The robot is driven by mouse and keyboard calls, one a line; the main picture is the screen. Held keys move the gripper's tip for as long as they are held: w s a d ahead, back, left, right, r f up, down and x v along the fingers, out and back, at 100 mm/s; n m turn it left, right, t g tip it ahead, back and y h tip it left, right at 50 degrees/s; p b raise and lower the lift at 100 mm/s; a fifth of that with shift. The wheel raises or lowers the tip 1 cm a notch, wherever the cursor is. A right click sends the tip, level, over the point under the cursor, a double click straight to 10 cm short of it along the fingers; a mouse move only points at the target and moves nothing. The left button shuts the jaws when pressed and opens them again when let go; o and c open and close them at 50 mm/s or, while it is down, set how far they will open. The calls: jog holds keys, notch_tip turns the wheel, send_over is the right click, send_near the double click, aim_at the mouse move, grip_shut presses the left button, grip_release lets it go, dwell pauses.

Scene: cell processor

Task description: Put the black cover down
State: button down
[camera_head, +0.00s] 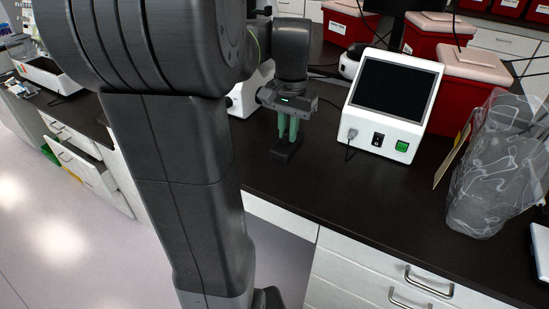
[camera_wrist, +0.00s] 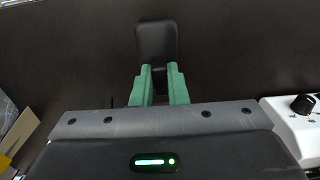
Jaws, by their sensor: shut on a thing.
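The black cover (camera_head: 287,151) is a small dark piece between the green fingertips of my gripper (camera_head: 288,134), low over the dark bench top. In the wrist view the cover (camera_wrist: 157,44) is a rounded black block extending beyond the two green fingers of my gripper (camera_wrist: 160,85). The fingers are shut on its near end. It is at or just above the bench surface; I cannot tell whether it touches. Its near end is partly hidden by the fingers.
A white device with a dark screen (camera_head: 391,88) stands right of my gripper. Another white machine (camera_head: 246,97) is behind my gripper to the left. Red bins (camera_head: 470,97) stand at the back, and a clear bag (camera_head: 490,175) at the right. The bench front (camera_head: 330,190) is clear.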

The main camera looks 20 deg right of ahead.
notch_tip(320, 180, down, 8)
jog(key=shift+f, duration=0.1)
dwell(0.4)
jog(key=c, duration=1.4)
grip_release()
jog(key=shift+f, duration=0.1)
jog(key=shift+c, duration=0.2)
notch_tip(320, 180, up, 12)
jog(key=shift+d+r+p, duration=0.1)
jog(key=shift+r+p, duration=0.1)
jog(key=shift+p, duration=0.1)
